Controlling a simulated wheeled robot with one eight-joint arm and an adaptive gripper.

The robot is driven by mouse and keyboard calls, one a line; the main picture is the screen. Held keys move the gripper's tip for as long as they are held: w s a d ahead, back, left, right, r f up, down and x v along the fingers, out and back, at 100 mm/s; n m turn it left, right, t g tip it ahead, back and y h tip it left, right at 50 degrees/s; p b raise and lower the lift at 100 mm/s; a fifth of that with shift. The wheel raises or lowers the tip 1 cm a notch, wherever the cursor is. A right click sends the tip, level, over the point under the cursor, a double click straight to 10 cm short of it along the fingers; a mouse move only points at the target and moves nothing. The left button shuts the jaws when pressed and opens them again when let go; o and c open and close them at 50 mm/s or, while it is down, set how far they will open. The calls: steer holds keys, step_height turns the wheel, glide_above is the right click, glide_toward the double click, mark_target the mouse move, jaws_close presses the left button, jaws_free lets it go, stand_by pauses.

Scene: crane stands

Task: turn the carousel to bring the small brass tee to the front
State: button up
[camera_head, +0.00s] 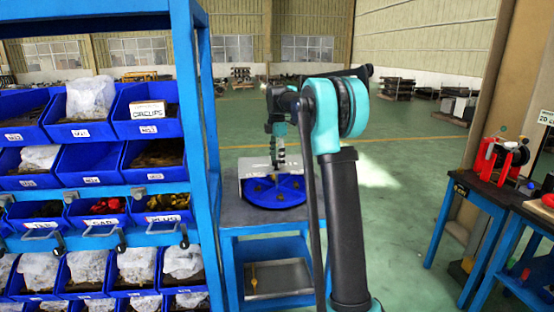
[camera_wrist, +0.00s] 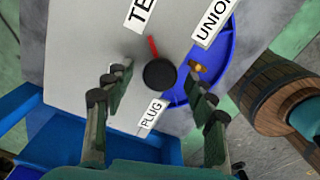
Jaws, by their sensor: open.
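The blue carousel (camera_head: 290,199) lies on a small stand, with several small brass-coloured pieces on it. A grey plate (camera_wrist: 85,50) covers part of it and bears labels reading "TE…", "UNION" and "PLUG". A round black knob (camera_wrist: 160,75) with a red pointer (camera_wrist: 153,47) sits on the plate; the pointer points up, towards the "TE…" label. One brass piece (camera_wrist: 199,67) shows on the carousel beside the plate; I cannot tell if it is the small tee. My gripper (camera_wrist: 157,77) is open above the plate, its fingers on either side of the knob; it also shows in the head view (camera_head: 278,165).
A blue rack (camera_head: 205,120) with labelled bins stands left of the carousel's stand (camera_head: 229,215). Blue workbenches (camera_head: 485,193) with a red device (camera_head: 503,160) are at the right. Green floor between is clear.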

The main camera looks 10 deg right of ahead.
steer(key=shift+r, duration=0.1)
step_height(320, 180, up, 12)
stand_by(0.5)
steer(key=s+d+f+m+t, duration=0.2)
steer(key=s+f+m, duration=0.8)
steer(key=s+f, duration=0.7)
steer(key=s+d+f+m+t, duration=0.2)
steer(key=s+f+m, duration=0.9)
steer(key=s, duration=1.3)
step_height(320, 180, down, 6)
steer(key=shift+r, duration=0.1)
